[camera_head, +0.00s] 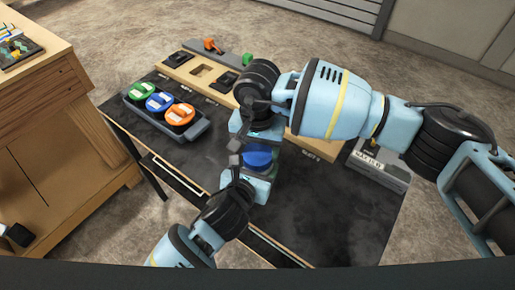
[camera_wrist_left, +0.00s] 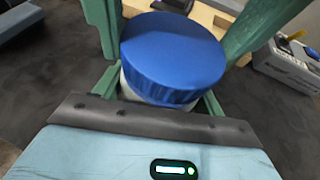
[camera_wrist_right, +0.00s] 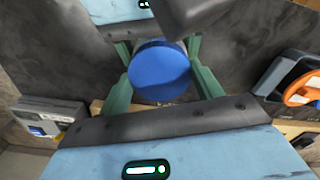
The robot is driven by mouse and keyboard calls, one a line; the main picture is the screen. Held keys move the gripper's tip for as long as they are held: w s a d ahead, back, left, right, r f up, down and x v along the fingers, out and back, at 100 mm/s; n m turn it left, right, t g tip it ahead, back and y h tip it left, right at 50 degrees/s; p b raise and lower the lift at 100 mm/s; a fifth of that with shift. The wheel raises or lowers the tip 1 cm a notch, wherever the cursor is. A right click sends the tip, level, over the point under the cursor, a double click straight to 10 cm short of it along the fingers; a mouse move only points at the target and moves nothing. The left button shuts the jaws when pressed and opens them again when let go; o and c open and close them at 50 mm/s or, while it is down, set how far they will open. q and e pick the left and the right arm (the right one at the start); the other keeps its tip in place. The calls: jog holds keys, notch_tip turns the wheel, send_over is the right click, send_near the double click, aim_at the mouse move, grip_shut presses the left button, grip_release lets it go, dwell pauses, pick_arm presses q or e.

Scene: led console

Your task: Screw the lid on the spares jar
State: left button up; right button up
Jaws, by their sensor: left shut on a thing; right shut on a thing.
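The spares jar stands on the dark table between my two grippers, with its blue lid (camera_head: 258,157) on top. In the left wrist view the lid (camera_wrist_left: 172,52) sits over the pale jar body (camera_wrist_left: 130,93), which is mostly hidden. My left gripper (camera_head: 252,178) comes in from the front and is shut on the jar. My right gripper (camera_head: 262,144) reaches in from the far side and is shut on the lid. In the right wrist view the lid (camera_wrist_right: 160,70) lies between green fingers. Whether the thread is engaged cannot be seen.
A grey tray (camera_head: 196,131) with green, blue and orange round pieces stands at the table's left. A wooden panel (camera_head: 179,71) with black blocks runs along the back, partly behind my right arm. A grey labelled box (camera_head: 384,174) is at right. The front right table is clear.

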jog(key=m, duration=0.4)
jog(key=shift+m, duration=0.4)
jog(key=m, duration=0.4)
jog(key=shift+m, duration=0.4)
jog(key=o, duration=1.1)
jog(key=shift+r, duration=0.1)
jog(key=shift+r, duration=2.15)
jog(key=shift+r, duration=0.1)
jog(key=shift+c, duration=0.4)
